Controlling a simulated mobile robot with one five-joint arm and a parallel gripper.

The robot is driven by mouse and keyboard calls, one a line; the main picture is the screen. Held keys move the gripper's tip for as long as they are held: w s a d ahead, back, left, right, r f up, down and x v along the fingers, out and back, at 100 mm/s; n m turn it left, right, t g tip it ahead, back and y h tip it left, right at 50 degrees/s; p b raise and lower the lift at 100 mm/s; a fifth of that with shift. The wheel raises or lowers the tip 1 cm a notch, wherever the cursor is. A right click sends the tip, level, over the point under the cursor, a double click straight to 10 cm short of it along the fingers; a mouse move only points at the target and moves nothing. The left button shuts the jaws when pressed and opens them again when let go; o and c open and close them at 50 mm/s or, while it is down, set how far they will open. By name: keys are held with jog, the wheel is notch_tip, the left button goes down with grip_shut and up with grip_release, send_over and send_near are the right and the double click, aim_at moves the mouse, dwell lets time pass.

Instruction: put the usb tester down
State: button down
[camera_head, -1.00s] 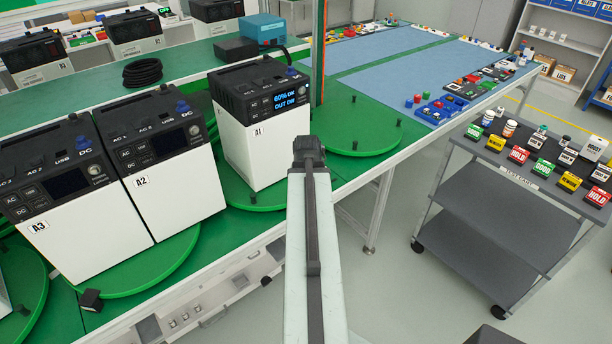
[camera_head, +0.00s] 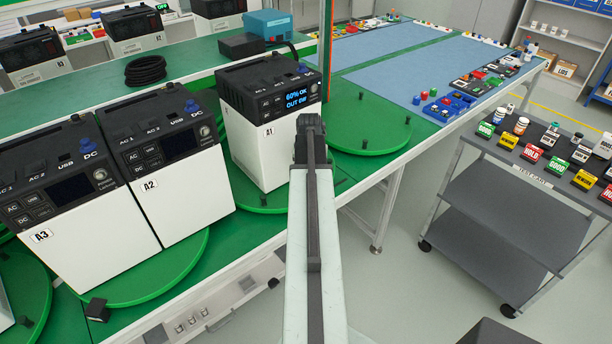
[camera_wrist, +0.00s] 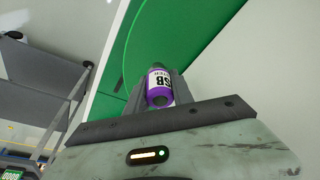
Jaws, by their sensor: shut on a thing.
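The usb tester (camera_wrist: 159,86) is a small purple cylinder with a white label lettered in black. In the wrist view it sits between the grey fingers of my gripper (camera_wrist: 158,78), which are shut on it. Green surface and a white face show beyond it. In the head view my gripper (camera_head: 308,132) is in front of the right edge of the white and black power station A1 (camera_head: 262,148); my arm hides the tester there. Whether the tester touches anything below cannot be told.
Stations A2 (camera_head: 178,195) and A3 (camera_head: 85,245) stand to the left on a green turntable (camera_head: 165,278). An emptier green turntable (camera_head: 375,135) lies right of A1. A grey cart (camera_head: 520,210) with several labelled blocks and bottles stands at the right, across open floor.

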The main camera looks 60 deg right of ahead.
jog(key=b+x, duration=0.2)
jog(key=x, duration=0.1)
jog(key=shift+s+a+f+b, duration=0.1)
jog(key=shift+a+f+b, duration=0.1)
jog(key=shift+b, duration=0.15)
jog(key=shift+s+f+b, duration=0.2)
jog(key=shift+s+b, duration=0.1)
jog(key=shift+b, duration=0.05)
jog(key=shift+r, duration=0.2)
jog(key=shift+w+a, duration=0.15)
jog(key=shift+w, duration=0.15)
jog(key=shift+f, duration=0.25)
jog(key=c, duration=1.1)
grip_release()
jog(key=shift+r, duration=0.1)
